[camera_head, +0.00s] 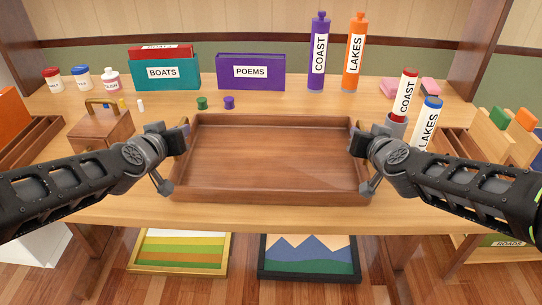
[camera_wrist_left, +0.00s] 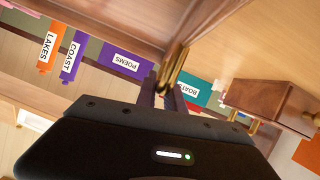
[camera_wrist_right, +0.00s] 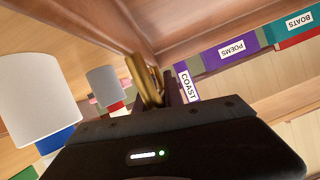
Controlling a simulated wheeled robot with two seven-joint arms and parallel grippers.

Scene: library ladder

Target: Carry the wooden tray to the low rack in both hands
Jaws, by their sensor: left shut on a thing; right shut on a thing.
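The wooden tray (camera_head: 268,160) is brown, shallow and empty, in the middle of the head view over the tabletop. It looks level; I cannot tell if it touches the table. My left gripper (camera_head: 183,138) is shut on its left side. My right gripper (camera_head: 355,138) is shut on its right side. A brass handle shows at the jaws in the left wrist view (camera_wrist_left: 172,70) and another in the right wrist view (camera_wrist_right: 147,80). The tray's underside fills the upper part of both wrist views. I cannot identify the low rack for certain.
A small wooden box (camera_head: 100,132) stands left of the tray. A red-capped COAST tube (camera_head: 405,95) and blue-capped LAKES tube (camera_head: 427,122) stand close by the right arm. Teal BOATS (camera_head: 163,73) and purple POEMS (camera_head: 250,72) holders stand behind. Framed pictures (camera_head: 310,257) lie below the table.

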